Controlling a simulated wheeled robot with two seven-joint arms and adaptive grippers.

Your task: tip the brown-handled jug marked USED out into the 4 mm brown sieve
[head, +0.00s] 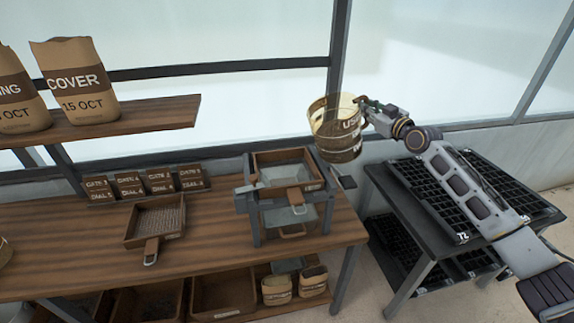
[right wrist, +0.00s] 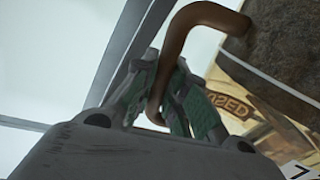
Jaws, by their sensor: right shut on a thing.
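The jug marked USED (head: 337,135) is cream with a brown band. My right gripper (head: 368,105) is shut on its brown handle and holds it in the air, just right of and above the sieve stand. In the right wrist view the fingers (right wrist: 170,95) close around the handle (right wrist: 185,40), and part of the jug (right wrist: 285,60) fills the right side. A brown-framed sieve (head: 290,157) sits on top of the grey stand on the bench. A second brown sieve (head: 156,222) with a handle lies flat on the bench to the left. I cannot read a mesh size on either. My left gripper is out of view.
A shelf (head: 150,113) holds paper sacks (head: 78,80). A dark table (head: 395,212) with black cell trays stands at right.

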